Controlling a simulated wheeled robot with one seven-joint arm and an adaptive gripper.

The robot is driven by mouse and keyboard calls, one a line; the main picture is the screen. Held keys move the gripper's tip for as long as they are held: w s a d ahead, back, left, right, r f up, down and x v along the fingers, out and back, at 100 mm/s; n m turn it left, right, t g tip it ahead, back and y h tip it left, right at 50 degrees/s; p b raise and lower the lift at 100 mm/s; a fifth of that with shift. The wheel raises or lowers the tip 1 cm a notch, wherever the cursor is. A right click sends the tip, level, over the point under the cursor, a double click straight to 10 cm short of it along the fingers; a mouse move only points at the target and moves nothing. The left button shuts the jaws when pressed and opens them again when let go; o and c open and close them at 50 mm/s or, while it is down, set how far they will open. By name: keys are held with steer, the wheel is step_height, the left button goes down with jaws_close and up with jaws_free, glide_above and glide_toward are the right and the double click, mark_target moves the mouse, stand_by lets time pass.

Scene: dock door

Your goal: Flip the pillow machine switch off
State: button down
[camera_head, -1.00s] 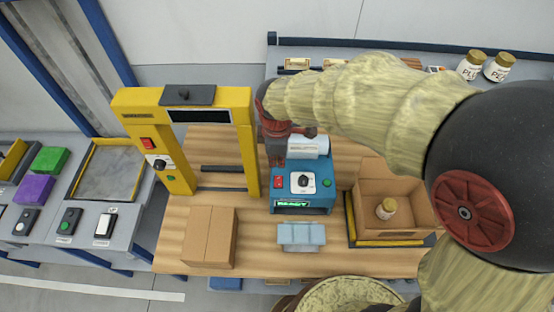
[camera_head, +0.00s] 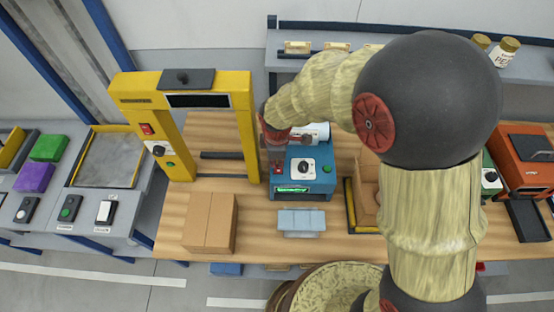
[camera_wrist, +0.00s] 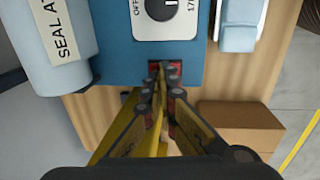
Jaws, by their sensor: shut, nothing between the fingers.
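The blue pillow machine (camera_head: 318,185) stands on the wooden table, with a white dial plate (camera_head: 303,168), a green button and a lit green display (camera_head: 292,190). Its red switch (camera_head: 277,168) is at the left of its front panel, just below my gripper. In the wrist view the machine (camera_wrist: 115,62) fills the upper middle, and the red switch (camera_wrist: 174,65) shows at the fingertips. My gripper (camera_wrist: 164,76) is shut and empty, its tips touching or very close to the switch. The fingers partly cover the switch, so its position cannot be told.
A yellow arch machine (camera_head: 185,130) with its own red switch stands left. A cardboard box (camera_head: 209,222) and a light blue packet (camera_head: 301,222) are in front. An open carton (camera_head: 366,195) on the right is largely hidden by my arm. An orange machine (camera_head: 527,158) stands far right.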

steer(key=shift+w+f, duration=0.15)
steer(key=shift+f, duration=0.2)
steer(key=shift+s, duration=0.2)
steer(key=shift+s+d, duration=0.1)
steer(key=shift+s, duration=0.6)
steer(key=shift+r+p, duration=0.3)
steer(key=shift+p, duration=0.05)
step_height(320, 180, up, 13)
steer(key=s+p, duration=0.1)
steer(key=p, duration=0.1)
steer(key=shift+s+r, duration=0.2)
steer(key=shift+s, duration=0.05)
